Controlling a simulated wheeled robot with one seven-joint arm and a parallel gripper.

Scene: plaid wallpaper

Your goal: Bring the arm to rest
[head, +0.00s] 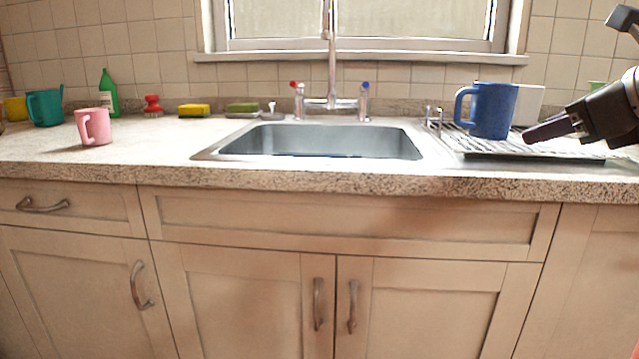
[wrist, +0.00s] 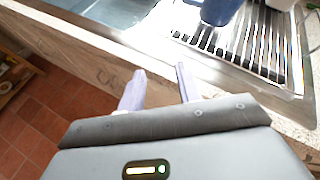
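My gripper (head: 530,134) reaches in from the right in the head view, above the counter's right side and to the right of a blue mug (head: 492,112). In the wrist view, the two pale fingers of my gripper (wrist: 160,72) stand apart with nothing between them. The blue mug is upright on the drying rack (head: 480,147), apart from the fingers. It also shows, cut off, at the top of the wrist view (wrist: 220,10). The rest of my arm runs out of frame on the right.
A sink (head: 320,143) with a tall tap sits mid-counter. A pink mug (head: 94,127), teal mug (head: 45,107), green bottle (head: 109,92), red brush (head: 153,106) and yellow sponge (head: 194,111) stand left. A white object (head: 528,104) is behind the blue mug. The counter edge (head: 330,178) runs along the front.

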